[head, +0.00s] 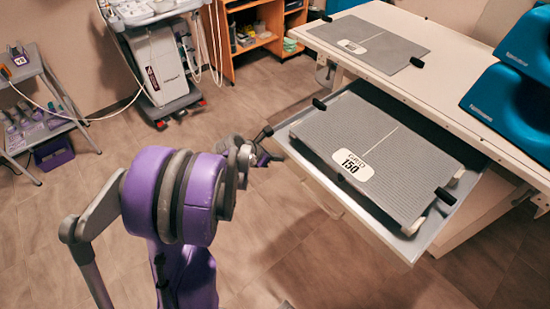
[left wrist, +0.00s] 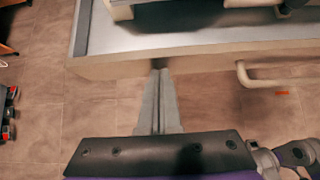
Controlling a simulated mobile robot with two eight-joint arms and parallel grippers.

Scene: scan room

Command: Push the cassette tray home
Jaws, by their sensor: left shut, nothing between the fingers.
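The cassette tray (head: 408,244) is a light metal drawer pulled out from under the white table. A grey ribbed plate marked GRID 150 (head: 375,150) lies in it with dark clips at its edges. My left gripper (head: 273,157) is shut and empty at the tray's near left corner. In the left wrist view the closed fingers (left wrist: 160,85) point at the tray's front wall (left wrist: 200,64), with their tips at or just under it; I cannot tell if they touch. A pale bar handle (left wrist: 262,82) is right of the fingers. My right gripper is not in view.
The white table (head: 460,110) carries another grey plate (head: 368,44) and blue cushions (head: 520,85). A wheeled machine (head: 160,65) and a metal cart (head: 35,100) stand at the left. The floor before the tray is clear.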

